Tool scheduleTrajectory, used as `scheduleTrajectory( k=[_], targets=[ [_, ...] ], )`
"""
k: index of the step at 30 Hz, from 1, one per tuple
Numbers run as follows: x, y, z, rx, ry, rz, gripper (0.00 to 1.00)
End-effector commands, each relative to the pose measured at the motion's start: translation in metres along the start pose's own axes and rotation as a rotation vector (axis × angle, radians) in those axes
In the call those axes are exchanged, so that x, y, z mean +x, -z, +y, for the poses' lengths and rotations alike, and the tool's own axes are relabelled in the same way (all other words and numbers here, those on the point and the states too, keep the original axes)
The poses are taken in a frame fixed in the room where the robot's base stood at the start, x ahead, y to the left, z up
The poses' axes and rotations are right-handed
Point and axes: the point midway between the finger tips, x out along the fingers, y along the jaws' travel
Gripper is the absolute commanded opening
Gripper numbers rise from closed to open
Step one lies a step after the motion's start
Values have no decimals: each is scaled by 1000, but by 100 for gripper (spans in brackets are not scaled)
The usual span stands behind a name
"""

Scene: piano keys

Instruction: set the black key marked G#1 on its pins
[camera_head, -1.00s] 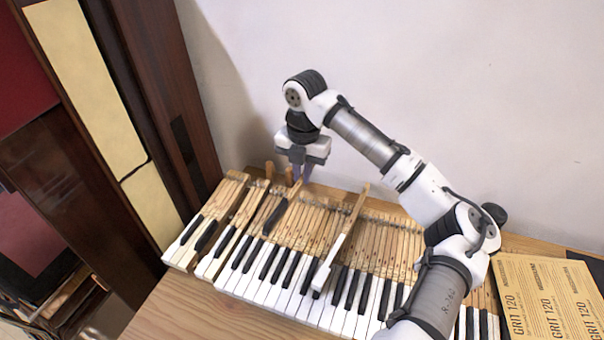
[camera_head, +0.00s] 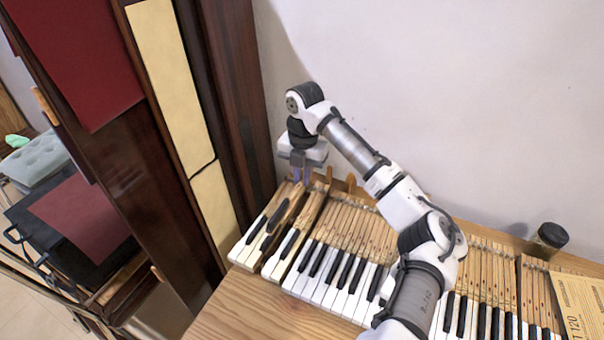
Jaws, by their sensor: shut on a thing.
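My gripper (camera_head: 302,178) points down over the back of the keyboard's left end. It is shut on a key with a black top (camera_head: 277,216) and a bare wooden rear. The held key slants down and left from the fingers, over the leftmost keys (camera_head: 243,250). I cannot read its marking, nor tell whether it touches the keys below. The pins under it are hidden. Dark narrow gaps (camera_head: 306,232) show between the leftmost groups of keys.
A dark wooden cabinet side (camera_head: 235,90) rises close to the left of the keys. The wall is behind. My arm covers part of the keyboard. A dark jar (camera_head: 549,239) and sandpaper (camera_head: 583,305) are at the right. Bare table (camera_head: 240,310) lies in front.

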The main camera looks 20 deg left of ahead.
Motion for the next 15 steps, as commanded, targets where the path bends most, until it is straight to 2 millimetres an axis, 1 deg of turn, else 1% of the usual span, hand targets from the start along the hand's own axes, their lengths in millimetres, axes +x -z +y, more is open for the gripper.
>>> scheduleTrajectory(
  k=[15],
  targets=[
    [37, -1, -1, 1, 1, -1, 0]
  ],
)
